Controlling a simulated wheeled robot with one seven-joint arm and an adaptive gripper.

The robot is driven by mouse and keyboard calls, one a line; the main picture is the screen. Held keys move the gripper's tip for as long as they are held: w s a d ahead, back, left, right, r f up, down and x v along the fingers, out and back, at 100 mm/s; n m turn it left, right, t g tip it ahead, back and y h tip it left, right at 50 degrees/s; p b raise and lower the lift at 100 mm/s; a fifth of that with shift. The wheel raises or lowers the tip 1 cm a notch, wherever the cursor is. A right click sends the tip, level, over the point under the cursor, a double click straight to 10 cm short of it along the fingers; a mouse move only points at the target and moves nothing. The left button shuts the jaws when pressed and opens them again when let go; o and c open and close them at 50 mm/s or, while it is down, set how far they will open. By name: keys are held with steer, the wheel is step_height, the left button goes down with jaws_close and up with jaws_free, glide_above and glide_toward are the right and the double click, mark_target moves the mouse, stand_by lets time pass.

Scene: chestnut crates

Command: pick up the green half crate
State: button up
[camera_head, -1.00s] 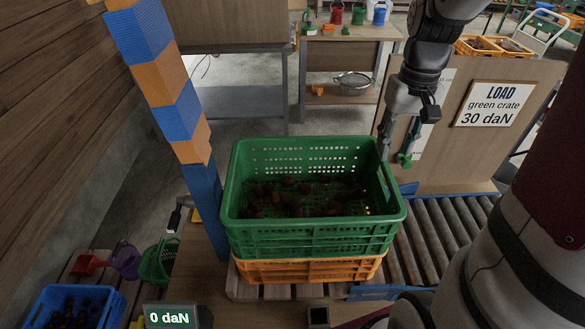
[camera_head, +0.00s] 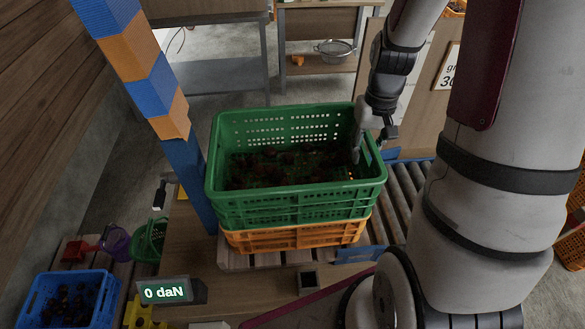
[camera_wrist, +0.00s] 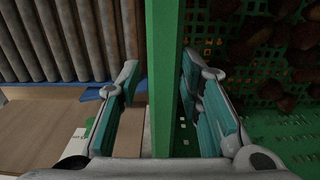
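The green half crate (camera_head: 290,212) is perforated and holds dark brown chestnuts. It sits on top of an orange crate (camera_head: 300,238). My gripper (camera_head: 359,152) is at the crate's right wall. In the wrist view my gripper (camera_wrist: 160,68) is open, with one teal-padded finger on each side of the green wall (camera_wrist: 165,100). A gap shows between the left finger and the wall; the right finger is very close to it, and I cannot tell if it touches. The right finger is on the chestnut side.
A roller conveyor (camera_head: 406,190) lies right of the stack. A blue and orange post (camera_head: 150,85) stands close on its left. A display (camera_head: 166,291) reads 0 daN. A blue crate (camera_head: 100,312) is at the lower left. A workbench (camera_head: 205,75) stands behind.

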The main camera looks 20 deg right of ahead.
jaws_close()
steer(key=shift+r, duration=0.15)
stand_by(0.4)
